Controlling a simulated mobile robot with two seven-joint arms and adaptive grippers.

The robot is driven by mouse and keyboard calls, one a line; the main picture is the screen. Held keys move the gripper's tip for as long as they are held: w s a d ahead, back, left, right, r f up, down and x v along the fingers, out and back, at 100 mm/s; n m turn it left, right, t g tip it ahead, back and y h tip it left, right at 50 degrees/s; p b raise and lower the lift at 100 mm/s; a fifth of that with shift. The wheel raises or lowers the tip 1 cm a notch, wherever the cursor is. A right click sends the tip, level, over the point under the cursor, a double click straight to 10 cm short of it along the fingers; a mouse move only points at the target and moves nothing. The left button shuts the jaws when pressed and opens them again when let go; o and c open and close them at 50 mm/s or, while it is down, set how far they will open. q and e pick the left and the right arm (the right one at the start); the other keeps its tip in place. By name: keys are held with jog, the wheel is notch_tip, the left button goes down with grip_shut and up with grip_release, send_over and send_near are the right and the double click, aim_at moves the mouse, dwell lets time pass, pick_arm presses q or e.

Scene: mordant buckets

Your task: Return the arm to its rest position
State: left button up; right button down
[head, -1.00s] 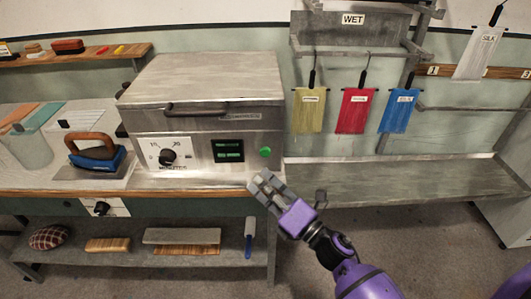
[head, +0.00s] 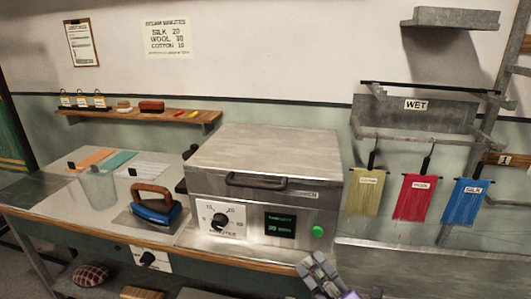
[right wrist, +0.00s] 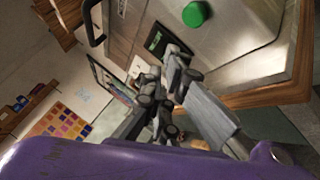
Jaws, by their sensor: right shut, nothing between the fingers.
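My right gripper (head: 318,272) shows at the bottom edge of the head view, in front of the bench and below the steel machine's green button (head: 318,231). In the right wrist view the gripper's fingers (right wrist: 172,90) are together with nothing between them, and the green button (right wrist: 196,14) is close by, apart from them. The purple wrist of my right arm fills the bottom of that view. My left gripper is in neither view.
The steel box machine (head: 265,155) with a timer dial (head: 221,222) and lit display (head: 280,226) stands on the bench. An iron (head: 154,207) sits to its left. Yellow (head: 368,192), red (head: 414,198) and blue (head: 465,200) swatches hang at right under the WET sign (head: 415,104).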

jog(key=s+d+f+m+g+h, duration=0.1)
jog(key=s+d+f+m+h, duration=0.2)
jog(key=m, duration=0.4)
jog(key=s+d+f+m+g+h+p, duration=0.1)
jog(key=s+f+m+h, duration=0.1)
jog(key=f+m, duration=0.35)
jog(key=s+d+f+m+g+h, duration=0.1)
jog(key=s+d+f+m+h, duration=0.15)
jog(key=m, duration=0.45)
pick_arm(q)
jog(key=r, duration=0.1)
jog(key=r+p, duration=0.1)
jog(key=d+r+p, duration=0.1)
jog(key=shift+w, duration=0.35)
pick_arm(e)
jog(key=s+f+m+g, duration=0.2)
jog(key=s+f+m, duration=0.1)
jog(key=s, duration=0.5)
jog(key=s+a+f+m+g+h, duration=0.1)
jog(key=s+f+m+g, duration=0.1)
jog(key=s+f, duration=0.4)
jog(key=s+a+f+m+g, duration=0.1)
jog(key=s+f+m+g, duration=0.1)
jog(key=s, duration=1)
notch_tip(320, 180, down, 2)
jog(key=shift+s+a+f+m+g, duration=0.15)
jog(key=shift+a+f+m+g, duration=0.15)
jog(key=shift+m, duration=0.55)
